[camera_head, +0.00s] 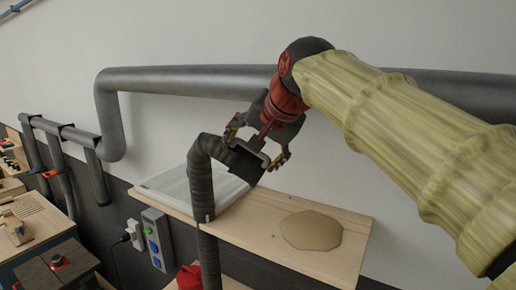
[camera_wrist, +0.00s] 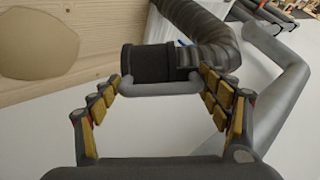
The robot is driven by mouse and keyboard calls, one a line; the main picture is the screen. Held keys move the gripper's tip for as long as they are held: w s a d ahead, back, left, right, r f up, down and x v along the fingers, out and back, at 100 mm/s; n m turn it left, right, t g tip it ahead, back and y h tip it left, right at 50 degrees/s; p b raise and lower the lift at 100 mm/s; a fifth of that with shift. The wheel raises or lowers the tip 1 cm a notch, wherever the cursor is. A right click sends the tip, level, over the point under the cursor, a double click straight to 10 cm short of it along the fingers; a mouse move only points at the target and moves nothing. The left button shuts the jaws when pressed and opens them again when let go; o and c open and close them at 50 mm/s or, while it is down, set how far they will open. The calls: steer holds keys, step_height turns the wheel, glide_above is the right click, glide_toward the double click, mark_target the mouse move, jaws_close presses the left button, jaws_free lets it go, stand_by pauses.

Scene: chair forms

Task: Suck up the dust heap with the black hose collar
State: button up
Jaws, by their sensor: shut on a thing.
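The dust heap (camera_head: 312,230) is a flat tan patch on the right part of the wooden shelf (camera_head: 262,226). It also shows at the upper left of the wrist view (camera_wrist: 38,40). The black hose collar (camera_head: 243,161) is on the end of a dark ribbed hose (camera_head: 201,180), above the shelf and left of the heap. In the wrist view the collar (camera_wrist: 147,63) has a grey bar handle (camera_wrist: 160,87) across it. My gripper (camera_head: 257,146) is shut on the collar by this handle, with a fingertip at each end. The collar is apart from the heap; its mouth is not clearly visible.
A white panel or tray (camera_head: 172,185) lies on the shelf's left part, behind the hose. A grey pipe (camera_head: 180,82) runs along the wall behind my arm. A socket box (camera_head: 157,238) hangs below the shelf. Workbenches with tools stand at left. The shelf around the heap is clear.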

mark_target(260, 174)
steer(key=shift+w+a+f, duration=0.15)
steer(key=shift+a+f, duration=0.55)
steer(key=shift+f, duration=0.05)
steer(key=d, duration=0.1)
steer(key=d+f+b, duration=0.1)
steer(key=b, duration=0.1)
steer(key=shift+s+d+f, duration=0.3)
steer(key=shift+s+d, duration=0.1)
steer(key=shift+s+d+f+b, duration=0.1)
steer(key=shift+d+f+b, duration=0.05)
steer(key=shift+f+b, duration=0.3)
steer(key=shift+d+f+b, duration=0.15)
steer(key=shift+f+b, duration=0.15)
steer(key=shift+f, duration=0.2)
steer(key=shift+s+d+f+b, duration=0.3)
steer(key=shift+d+f+b, duration=0.65)
steer(key=shift+f+b, duration=0.1)
steer(key=shift+s+d+f+b, duration=0.25)
steer(key=shift+d+f+b, duration=0.7)
steer(key=shift+f, duration=0.05)
steer(key=shift+r, duration=0.1)
